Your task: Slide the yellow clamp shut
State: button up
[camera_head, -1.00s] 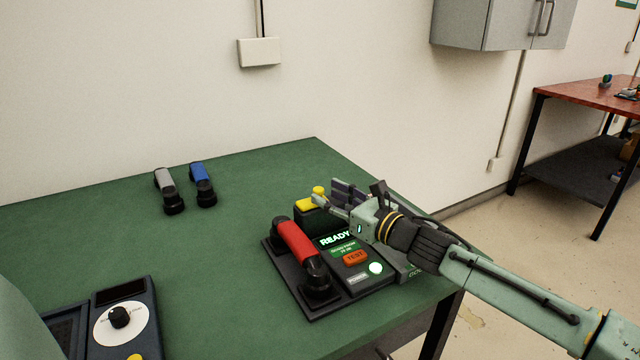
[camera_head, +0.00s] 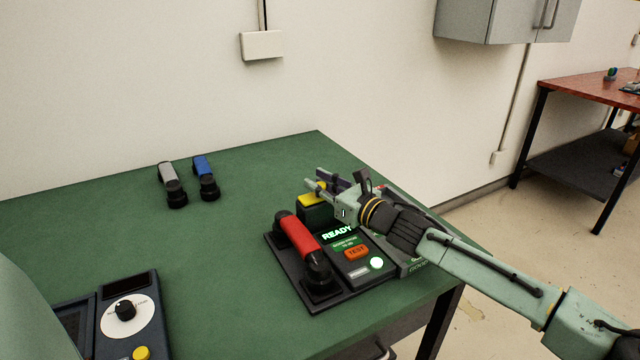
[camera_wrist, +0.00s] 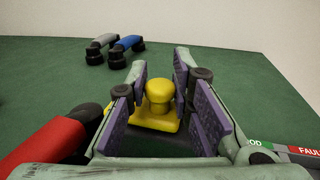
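The yellow clamp (camera_wrist: 158,100) shows in the wrist view as a knob on a flat yellow plate, between my open fingers. In the head view, part of the yellow clamp (camera_head: 312,199) shows on top of a dark block at the back of the tester, with my fingers over it. My gripper (camera_head: 318,180) is open; in the wrist view my gripper (camera_wrist: 160,85) has one purple-padded finger on each side of the knob. I cannot tell whether either pad touches it. A red handset (camera_head: 298,238) lies on the tester beside the clamp.
The tester's lit panel reads READY, with an orange TEST button (camera_head: 356,253) and a lit round lamp. Grey (camera_head: 172,183) and blue (camera_head: 206,178) handsets lie at the back left. A dial device (camera_head: 126,322) sits front left. The middle of the green table is clear.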

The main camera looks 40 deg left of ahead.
aim_at(301, 199)
grip_shut()
dwell(0.3)
jog(key=s+b, duration=0.1)
jog(key=s+a+b, duration=0.1)
jog(key=s, duration=0.1)
jog(key=s+b, duration=0.1)
jog(key=b, duration=0.1)
jog(key=shift+s+a+f, duration=0.2)
jog(key=shift+s+a, duration=0.1)
jog(key=shift+a, duration=0.1)
jog(key=shift+s+a+r, duration=0.1)
jog(key=shift+s+r, duration=0.05)
jog(key=shift+s, duration=0.15)
jog(key=o, duration=0.5)
grip_release()
jog(key=shift+o, duration=0.2)
